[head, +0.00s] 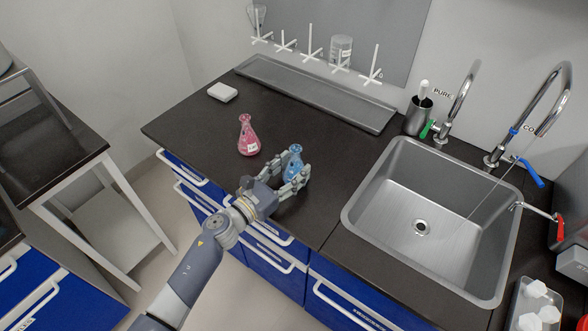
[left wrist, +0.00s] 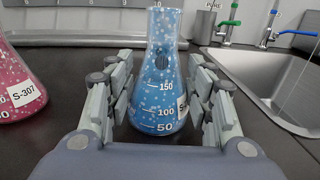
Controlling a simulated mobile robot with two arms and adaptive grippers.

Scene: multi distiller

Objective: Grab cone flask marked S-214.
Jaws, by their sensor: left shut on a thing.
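A cone flask with blue liquid (head: 294,163) stands upright on the black counter between the fingers of my left gripper (head: 294,180). In the left wrist view the blue flask (left wrist: 161,85) sits between the two finger pads of the left gripper (left wrist: 162,100), which is shut on it. Its label is turned to the right edge, and only "S-" can be read. A pink cone flask (head: 248,138) stands to the left on the counter. In the left wrist view the pink flask (left wrist: 15,85) is labelled S-307. My right gripper is not in view.
A steel sink (head: 425,200) with taps is at the right of the counter. A grey tray (head: 315,95) and white drying pegs (head: 310,50) are at the back. A white block (head: 222,92) lies at the left back. A cup (head: 417,117) stands beside the sink.

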